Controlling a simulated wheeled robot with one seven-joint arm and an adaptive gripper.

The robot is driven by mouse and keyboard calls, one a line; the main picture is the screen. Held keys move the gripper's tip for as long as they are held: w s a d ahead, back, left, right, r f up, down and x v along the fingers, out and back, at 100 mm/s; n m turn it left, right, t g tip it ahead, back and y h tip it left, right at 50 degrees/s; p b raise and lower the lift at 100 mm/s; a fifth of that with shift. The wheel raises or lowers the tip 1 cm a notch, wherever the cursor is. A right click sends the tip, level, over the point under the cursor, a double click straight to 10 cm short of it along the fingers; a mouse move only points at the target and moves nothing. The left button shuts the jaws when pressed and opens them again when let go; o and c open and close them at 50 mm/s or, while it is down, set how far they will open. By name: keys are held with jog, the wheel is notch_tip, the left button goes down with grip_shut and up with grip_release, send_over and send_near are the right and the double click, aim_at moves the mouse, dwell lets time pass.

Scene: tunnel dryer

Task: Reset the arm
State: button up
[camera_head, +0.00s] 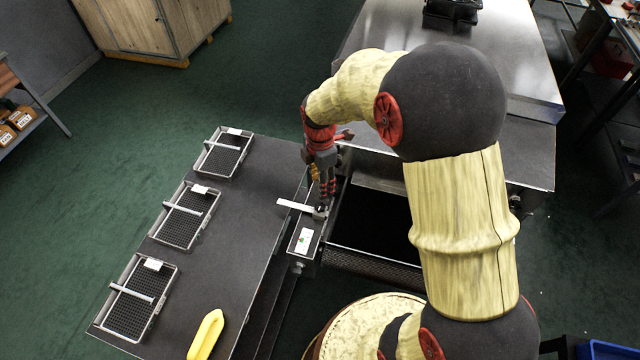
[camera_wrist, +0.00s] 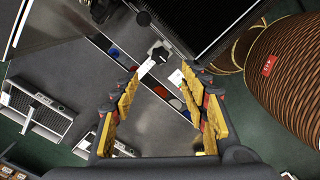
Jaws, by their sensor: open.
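My gripper (camera_head: 322,203) points down beside the dark opening of the dryer in the head view. In the wrist view its yellow-padded fingers (camera_wrist: 162,82) are spread apart with nothing held between them. A white lever (camera_head: 294,205) with a dark knob lies right by the fingertips; whether they touch it I cannot tell. The lever also shows between and beyond the fingers in the wrist view (camera_wrist: 147,68). My arm reaches forward and bends down to the left over the dryer.
Three wire-mesh trays (camera_head: 203,190) stand in a row on the dark table (camera_head: 225,255). A yellow object (camera_head: 206,335) lies at its near end. A small control box (camera_head: 304,241) with a green mark stands beside the opening (camera_head: 370,222). Green floor is free to the left.

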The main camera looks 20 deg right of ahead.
dwell(0.4)
jog(key=s+r+m+t+b, duration=0.2)
jog(key=s+r+m+t, duration=0.3)
jog(key=s+r+m, duration=1.5)
notch_tip(320, 180, up, 2)
jog(key=shift+s+r+t, duration=0.15)
jog(key=shift+s+t, duration=0.15)
jog(key=shift+s, duration=0.65)
